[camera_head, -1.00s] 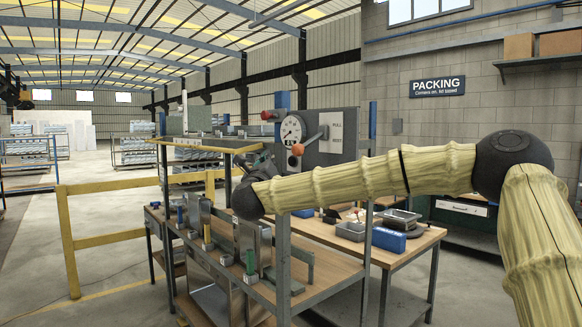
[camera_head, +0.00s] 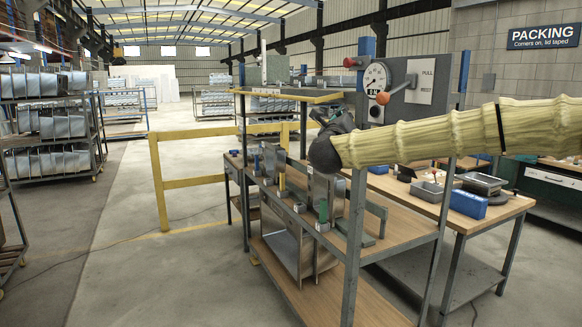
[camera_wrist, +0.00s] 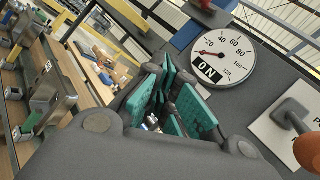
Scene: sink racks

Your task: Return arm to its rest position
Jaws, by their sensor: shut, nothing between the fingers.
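My arm (camera_head: 430,140), in a pale yellow ribbed sleeve, reaches in from the right in the head view. It is raised over the wooden-topped workbench. My gripper (camera_head: 342,120) is dark and partly hidden behind the wrist joint, in front of the grey gauge panel. In the wrist view my gripper (camera_wrist: 170,85) shows teal-padded fingers that are shut with nothing held. The dial gauge (camera_wrist: 223,54) stands close beyond the fingers in that view; whether anything touches cannot be told.
A red-orange lever knob (camera_head: 382,98) sticks out of the panel. Metal plates (camera_head: 325,195) stand in the bench rack below the arm. A blue box (camera_head: 468,204) and trays lie on the right-hand table.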

